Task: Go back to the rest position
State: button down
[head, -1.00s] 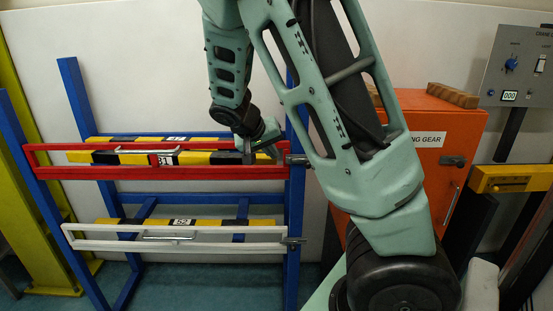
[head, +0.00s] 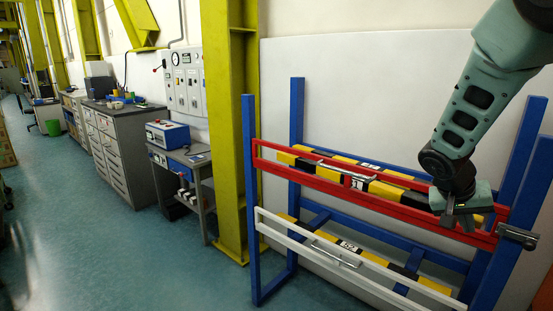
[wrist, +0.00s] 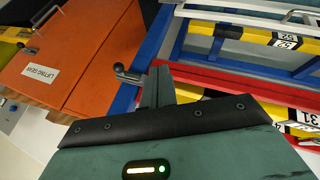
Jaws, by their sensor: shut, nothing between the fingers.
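My gripper (head: 464,222) hangs at the right end of the red gate (head: 330,186) on the blue rack (head: 251,200), near the dark latch (head: 517,236). In the wrist view, my gripper's fingers (wrist: 157,84) are together with nothing between them, and the latch's knob (wrist: 120,68) is just beside them. I cannot tell whether the fingers touch the red gate. The red gate lies across the front of the upper shelf. The white gate (head: 300,243) lies across the lower shelf.
Yellow-and-black bars sit behind both gates. A yellow column (head: 230,130) stands left of the rack. An orange cabinet (wrist: 70,50) is close by in the wrist view. Open floor (head: 110,240) lies to the left, before the grey workbenches.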

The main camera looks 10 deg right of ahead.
jog(key=s+a+f+n+y, duration=0.1)
jog(key=s+a+n+y, duration=0.25)
jog(key=a, duration=0.85)
jog(key=s+a+f+n+y, duration=0.15)
jog(key=s+a+n, duration=0.25)
jog(key=a, duration=0.7)
jog(key=s+a+r+n+y, duration=0.2)
jog(key=s+a+n, duration=0.6)
jog(key=s+a, duration=0.4)
jog(key=shift+s, duration=0.9)
jog(key=shift+a+r, duration=0.1)
jog(key=shift+r, duration=0.05)
